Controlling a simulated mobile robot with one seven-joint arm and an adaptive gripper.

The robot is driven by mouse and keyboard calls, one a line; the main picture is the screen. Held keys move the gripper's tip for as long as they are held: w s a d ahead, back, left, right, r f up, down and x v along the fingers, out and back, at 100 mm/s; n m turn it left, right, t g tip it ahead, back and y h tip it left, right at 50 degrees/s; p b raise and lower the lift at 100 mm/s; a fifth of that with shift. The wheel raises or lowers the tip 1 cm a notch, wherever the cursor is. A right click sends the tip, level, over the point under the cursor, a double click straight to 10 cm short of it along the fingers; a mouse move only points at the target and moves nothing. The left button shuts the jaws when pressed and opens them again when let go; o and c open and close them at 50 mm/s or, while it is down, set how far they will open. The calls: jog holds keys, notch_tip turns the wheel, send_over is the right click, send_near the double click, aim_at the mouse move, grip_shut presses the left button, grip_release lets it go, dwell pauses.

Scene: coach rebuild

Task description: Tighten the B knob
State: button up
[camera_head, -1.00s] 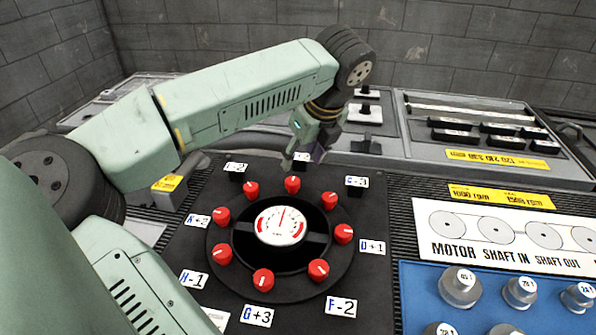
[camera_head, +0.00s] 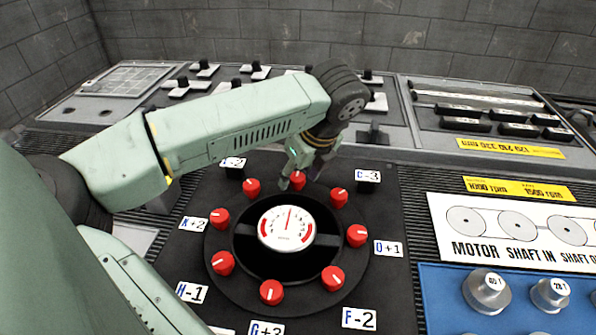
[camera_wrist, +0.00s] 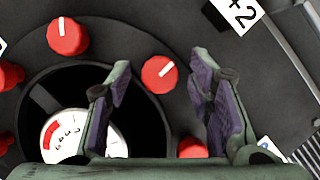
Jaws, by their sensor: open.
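A round black dial carries a ring of red knobs around a white gauge (camera_head: 287,228). The red knob at the top of the ring (camera_head: 298,180) lies between the upper left knob and the knob by the C-3 label (camera_head: 367,176); its own label is hidden behind my gripper, so the letter B is not readable. My gripper (camera_head: 299,176) is open at this top knob, pointing down. In the wrist view a red knob (camera_wrist: 159,74) with a white pointer line shows between the two spread fingers (camera_wrist: 163,100), not gripped.
Neighbouring red knobs (camera_head: 252,187) (camera_head: 338,197) stand close on both sides. Labels D+1 (camera_head: 388,248), F-2 (camera_head: 359,319) and H-1 (camera_head: 189,293) surround the dial. A blue panel with metal weights (camera_head: 487,291) is at lower right. Switches (camera_head: 205,68) line the console behind.

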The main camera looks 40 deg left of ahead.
jog(key=shift+c, duration=0.2)
jog(key=c, duration=1.1)
